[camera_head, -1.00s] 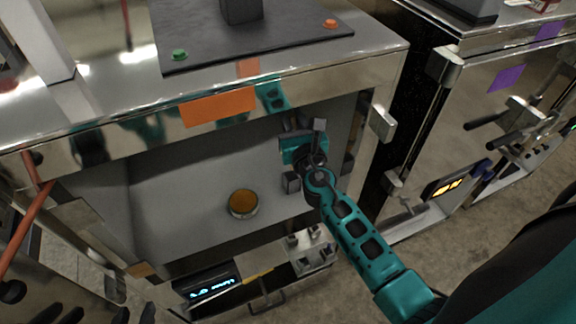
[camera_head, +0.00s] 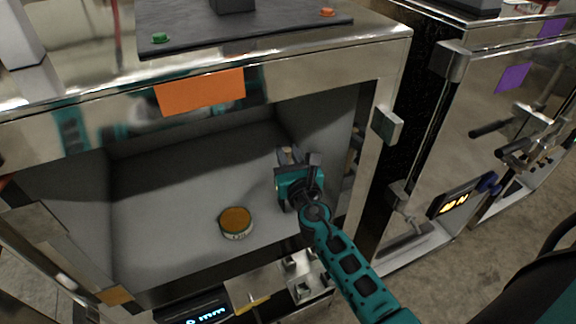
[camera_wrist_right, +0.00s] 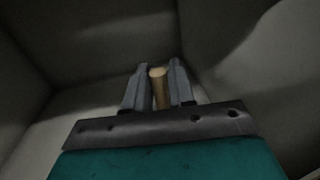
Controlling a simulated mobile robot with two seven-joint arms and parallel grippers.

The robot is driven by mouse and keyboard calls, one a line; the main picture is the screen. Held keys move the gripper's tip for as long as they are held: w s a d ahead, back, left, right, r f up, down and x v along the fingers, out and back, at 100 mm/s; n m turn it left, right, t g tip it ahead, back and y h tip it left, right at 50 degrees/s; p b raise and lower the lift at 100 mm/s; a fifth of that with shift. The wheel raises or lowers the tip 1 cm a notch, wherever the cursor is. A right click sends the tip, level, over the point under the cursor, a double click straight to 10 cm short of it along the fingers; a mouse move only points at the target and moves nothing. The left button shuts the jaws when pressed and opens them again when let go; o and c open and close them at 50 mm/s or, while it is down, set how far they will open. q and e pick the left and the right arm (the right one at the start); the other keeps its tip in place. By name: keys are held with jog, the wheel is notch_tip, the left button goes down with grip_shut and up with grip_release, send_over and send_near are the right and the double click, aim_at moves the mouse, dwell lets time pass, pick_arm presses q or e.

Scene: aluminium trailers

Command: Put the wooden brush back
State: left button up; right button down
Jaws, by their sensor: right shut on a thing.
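My right gripper (camera_head: 287,157) reaches into the open grey compartment (camera_head: 150,215) of the metal trailer, at its right side. In the right wrist view its two grey fingers (camera_wrist_right: 158,80) are shut on the wooden brush (camera_wrist_right: 159,88), of which a light brown, round-ended piece shows between them. The rest of the brush is hidden by the gripper. My left gripper is not in view.
A round tin with an orange-brown top (camera_head: 236,222) stands on the compartment floor, left of my right gripper. An orange label (camera_head: 201,91) is on the frame above the opening. The compartment floor at left is clear. A second trailer with a purple label (camera_head: 513,78) stands at right.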

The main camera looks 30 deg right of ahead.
jog(key=shift+f+b, duration=0.3)
jog(key=shift+f, duration=0.45)
jog(key=shift+r, duration=0.1)
jog(key=shift+f, duration=0.25)
jog(key=c, duration=1)
grip_release()
jog(key=shift+r, duration=0.1)
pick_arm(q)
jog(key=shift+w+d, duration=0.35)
pick_arm(e)
jog(key=shift+o, duration=0.2)
